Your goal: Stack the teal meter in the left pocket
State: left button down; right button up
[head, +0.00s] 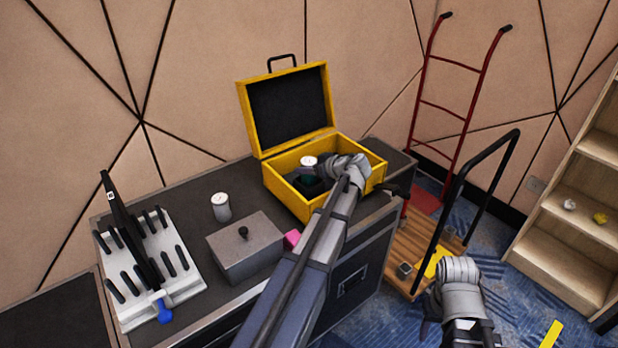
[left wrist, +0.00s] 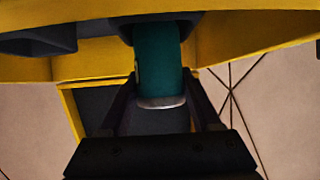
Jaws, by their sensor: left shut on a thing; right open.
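The teal meter (head: 309,179) has a pale round face and stands roughly upright inside the open yellow case (head: 352,181), over its dark holder at the left. My left gripper (head: 309,170) is shut on it. In the left wrist view the teal meter (left wrist: 158,65) is between the two fingers (left wrist: 160,108), its far end meeting a dark holder (left wrist: 185,17). I cannot tell whether it is fully seated in the pocket. Another dark holder (left wrist: 38,42) sits beside it. My wrist hides the right of the case. My right gripper (head: 427,308) is open, low over the floor.
On the black bench stand a grey meter (head: 221,208), a grey lidded box (head: 243,258), a pink block (head: 292,239) and a white rack with black pegs (head: 185,290). The case lid (head: 288,105) stands open behind. A wooden cart (head: 410,255), red hand truck (head: 465,120) and shelf (head: 560,230) are right.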

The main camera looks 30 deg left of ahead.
aim_at(309, 176)
pick_arm(q)
jog(key=shift+f+b, duration=0.95)
jog(key=shift+f, duration=0.4)
pick_arm(e)
jog(key=shift+f, duration=1.4)
pick_arm(q)
jog(key=shift+f+b, duration=0.5)
jog(key=shift+b, duration=0.05)
jog(key=shift+c, duration=1.1)
grip_release()
jog(key=shift+s, duration=0.1)
jog(key=shift+o, duration=0.6)
jog(key=shift+r, duration=0.15)
jog(key=shift+s+d+r+p, duration=0.1)
jog(key=shift+d+r+p, duration=0.5)
jog(key=shift+p, duration=0.45)
jog(key=p+v, duration=0.4)
jog(key=v, duration=0.6)
jog(key=shift+d+r+p, duration=0.2)
jog(key=shift+d+p, duration=0.05)
jog(key=shift+p, duration=0.15)
pick_arm(e)
notch_tip(309, 176, up, 6)
jog(key=shift+f, duration=0.1)
